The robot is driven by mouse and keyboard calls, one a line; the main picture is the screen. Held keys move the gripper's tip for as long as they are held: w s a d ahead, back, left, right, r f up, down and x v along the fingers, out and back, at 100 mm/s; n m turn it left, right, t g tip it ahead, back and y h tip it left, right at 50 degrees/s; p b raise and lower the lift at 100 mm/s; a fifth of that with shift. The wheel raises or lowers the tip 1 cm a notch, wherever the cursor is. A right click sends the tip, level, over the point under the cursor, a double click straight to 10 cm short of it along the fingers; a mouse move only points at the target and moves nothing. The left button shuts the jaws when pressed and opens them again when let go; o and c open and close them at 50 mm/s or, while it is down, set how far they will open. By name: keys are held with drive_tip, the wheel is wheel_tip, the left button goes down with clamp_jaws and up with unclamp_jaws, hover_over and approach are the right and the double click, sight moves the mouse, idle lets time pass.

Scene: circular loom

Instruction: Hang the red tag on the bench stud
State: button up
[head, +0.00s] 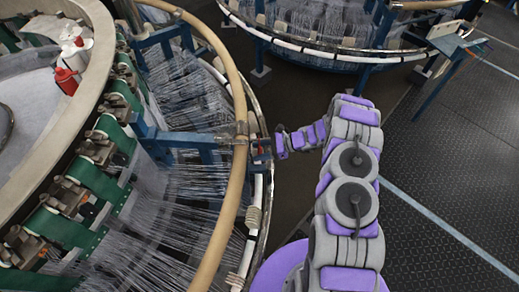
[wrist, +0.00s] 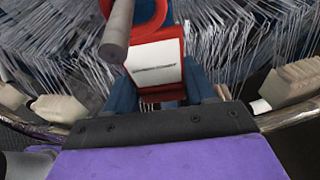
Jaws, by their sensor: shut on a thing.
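The red tag (wrist: 174,48) with a white printed label fills the upper middle of the wrist view. A red ring (wrist: 150,22) is at its top, cut by the picture edge. A grey rod (wrist: 116,30) points toward the camera across the ring's left part; whether it passes through the ring I cannot tell. My gripper (head: 262,149) is at the loom's outer rail in the head view, with a small patch of red at it. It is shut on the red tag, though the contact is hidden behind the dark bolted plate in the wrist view.
The near loom's tan rail (head: 232,185) curves beside my gripper, with white threads (head: 190,100) behind it. White and red containers (head: 70,62) stand on the loom at upper left. A blue-legged stand (head: 452,45) is at upper right. Dark floor (head: 430,150) on the right is clear.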

drive_tip(key=shift+d+r, duration=0.15)
drive_tip(key=shift+d, duration=0.05)
drive_tip(key=shift+d+r, duration=0.1)
drive_tip(key=shift+d, duration=0.2)
drive_tip(key=shift+d, duration=0.1)
drive_tip(key=shift+d+r+p, duration=0.15)
drive_tip(key=shift+d+p, duration=0.25)
drive_tip(key=shift+d, duration=0.85)
drive_tip(key=shift+d+r+p, duration=0.15)
drive_tip(key=shift+d+p, duration=0.2)
drive_tip(key=shift+d, duration=0.9)
